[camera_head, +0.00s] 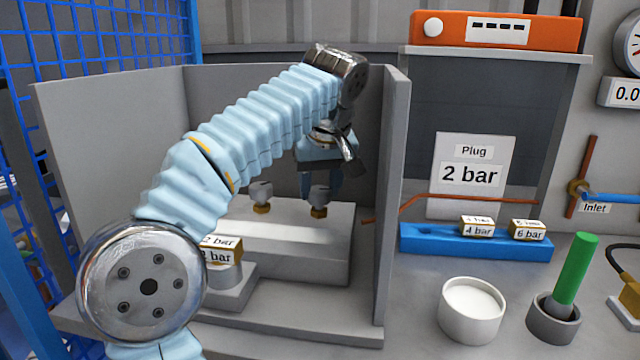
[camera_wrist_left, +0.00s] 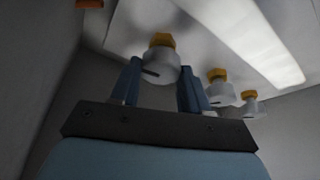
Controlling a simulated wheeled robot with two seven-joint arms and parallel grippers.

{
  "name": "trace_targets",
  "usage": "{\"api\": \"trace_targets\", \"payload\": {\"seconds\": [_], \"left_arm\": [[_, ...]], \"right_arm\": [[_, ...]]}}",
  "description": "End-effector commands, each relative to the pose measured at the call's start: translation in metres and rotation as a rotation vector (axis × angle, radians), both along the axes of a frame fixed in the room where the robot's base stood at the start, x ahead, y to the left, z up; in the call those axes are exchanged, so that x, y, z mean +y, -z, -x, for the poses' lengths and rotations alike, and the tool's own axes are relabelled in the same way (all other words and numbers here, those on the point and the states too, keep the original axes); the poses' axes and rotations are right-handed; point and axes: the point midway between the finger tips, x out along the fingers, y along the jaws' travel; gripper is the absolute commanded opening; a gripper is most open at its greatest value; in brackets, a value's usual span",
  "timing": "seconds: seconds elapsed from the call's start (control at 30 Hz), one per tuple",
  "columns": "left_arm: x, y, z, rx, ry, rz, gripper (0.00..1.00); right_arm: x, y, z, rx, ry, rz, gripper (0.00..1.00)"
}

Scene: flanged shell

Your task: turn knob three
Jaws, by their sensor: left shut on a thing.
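A pale grey block (camera_head: 300,262) stands inside a grey three-walled bay. Knobs with brass-coloured collars sit on it; two show in the head view, a left one (camera_head: 261,193) and a right one (camera_head: 319,204). My left gripper (camera_head: 321,188) reaches down onto the right one and is shut on it. In the left wrist view that knob (camera_wrist_left: 160,66) sits between the two fingers of the gripper (camera_wrist_left: 160,82). Two more knobs, a middle one (camera_wrist_left: 220,88) and a far one (camera_wrist_left: 250,104), stand clear of the fingers. I see no numbers on the knobs. My right gripper is out of view.
The bay's right wall (camera_head: 392,200) stands close beside the gripper. My arm hides part of the bay. Outside are a blue rack (camera_head: 475,245) with labelled blocks, a "Plug 2 bar" sign (camera_head: 472,172), a white cup (camera_head: 470,310) and a green-handled tool (camera_head: 575,270).

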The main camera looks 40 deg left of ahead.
Motion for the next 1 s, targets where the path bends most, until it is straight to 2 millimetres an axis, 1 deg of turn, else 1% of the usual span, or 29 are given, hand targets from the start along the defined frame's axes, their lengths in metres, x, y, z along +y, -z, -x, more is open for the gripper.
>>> {"api": "trace_targets", "payload": {"seconds": [0.17, 0.4, 0.43, 0.57, 0.6, 0.87, 0.97, 1.0], "left_arm": [[0.001, 0.000, 0.001, -0.001, 0.110, 0.001, 0.15], [0.000, 0.000, 0.000, 0.000, 0.117, 0.000, 0.15], [0.000, 0.000, 0.000, 0.000, 0.117, 0.000, 0.48], [0.000, 0.000, 0.000, 0.000, 0.117, 0.000, 0.68], [0.000, 0.000, 0.000, 0.000, 0.116, 0.000, 0.71], [0.000, -0.001, 0.001, -0.001, 0.116, 0.000, 0.71], [-0.003, -0.009, 0.002, -0.003, 0.118, 0.000, 0.71], [-0.005, -0.015, 0.003, -0.004, 0.118, 0.000, 0.71]], "right_arm": [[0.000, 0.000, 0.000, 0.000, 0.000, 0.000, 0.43], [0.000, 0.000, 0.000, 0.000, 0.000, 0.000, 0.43], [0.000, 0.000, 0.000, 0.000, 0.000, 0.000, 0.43], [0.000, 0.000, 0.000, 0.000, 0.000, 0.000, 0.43], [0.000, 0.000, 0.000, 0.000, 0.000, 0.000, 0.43], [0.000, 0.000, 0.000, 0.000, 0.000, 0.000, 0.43], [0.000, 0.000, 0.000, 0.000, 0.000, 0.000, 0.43], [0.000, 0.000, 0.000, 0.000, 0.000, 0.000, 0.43]]}}
